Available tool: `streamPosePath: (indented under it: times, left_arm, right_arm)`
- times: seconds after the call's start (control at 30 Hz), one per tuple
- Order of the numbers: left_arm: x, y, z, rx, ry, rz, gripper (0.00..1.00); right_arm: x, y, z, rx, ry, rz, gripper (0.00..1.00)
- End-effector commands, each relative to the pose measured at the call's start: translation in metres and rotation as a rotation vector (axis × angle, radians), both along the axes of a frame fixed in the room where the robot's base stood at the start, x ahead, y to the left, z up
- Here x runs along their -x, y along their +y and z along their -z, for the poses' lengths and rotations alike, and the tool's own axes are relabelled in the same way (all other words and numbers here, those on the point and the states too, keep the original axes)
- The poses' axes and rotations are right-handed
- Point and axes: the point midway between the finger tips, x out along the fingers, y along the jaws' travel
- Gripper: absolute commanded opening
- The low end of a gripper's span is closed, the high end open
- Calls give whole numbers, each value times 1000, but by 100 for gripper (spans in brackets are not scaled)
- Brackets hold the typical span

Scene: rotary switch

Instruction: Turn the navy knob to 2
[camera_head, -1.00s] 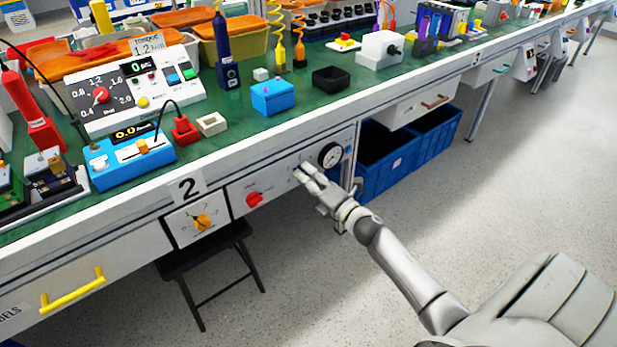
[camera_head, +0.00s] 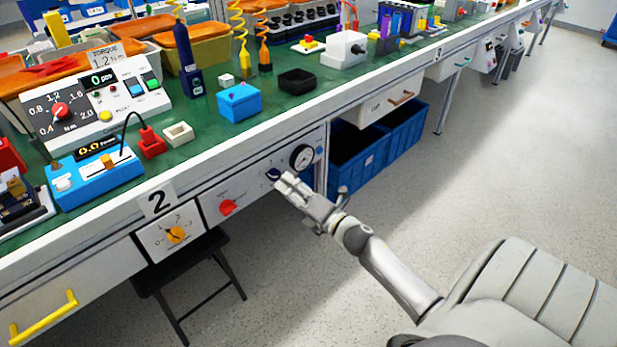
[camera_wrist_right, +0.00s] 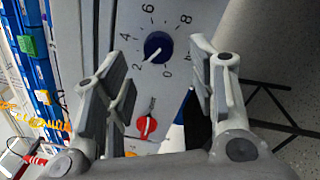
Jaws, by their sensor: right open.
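The navy knob (camera_head: 273,174) sits on the grey panel under the bench edge. In the right wrist view the round navy knob (camera_wrist_right: 158,46) has a dial printed 0, 2, 4, 6, 8 around it, and its white mark points toward the 2. My right gripper (camera_head: 285,184) is just in front of the knob, slightly below and right of it in the head view. In the wrist view its fingers (camera_wrist_right: 160,50) are open and empty, one on each side of the knob and apart from it. My left gripper is in neither view.
A red knob (camera_head: 228,206) is beside the navy one, and a yellow-orange knob (camera_head: 176,234) is further left. A black stool (camera_head: 195,280) stands below. Blue bins (camera_head: 360,165) are under the bench. Open floor lies right.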

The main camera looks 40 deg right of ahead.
Motion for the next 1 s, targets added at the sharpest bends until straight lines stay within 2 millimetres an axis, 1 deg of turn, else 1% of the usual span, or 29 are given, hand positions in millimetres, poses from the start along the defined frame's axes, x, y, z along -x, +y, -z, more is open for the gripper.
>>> streamPosePath:
  times: [0.03, 0.2, 0.3, 0.4, 0.6, 1.0]
  left_arm:
    - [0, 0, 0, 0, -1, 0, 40]
    - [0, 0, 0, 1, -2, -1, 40]
    - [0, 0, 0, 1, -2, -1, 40]
    - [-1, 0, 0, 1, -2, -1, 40]
    - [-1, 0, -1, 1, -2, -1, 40]
    - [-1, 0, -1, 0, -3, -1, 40]
  right_arm:
    - [12, -1, 2, 0, 4, 0, 52]
    - [45, -4, 3, -1, 2, 0, 52]
    - [59, -6, 3, -1, 1, -1, 52]
    - [70, -7, 4, -1, 1, -1, 52]
    - [78, -8, 4, -1, 0, -1, 52]
    - [78, -8, 4, -1, 0, -1, 52]
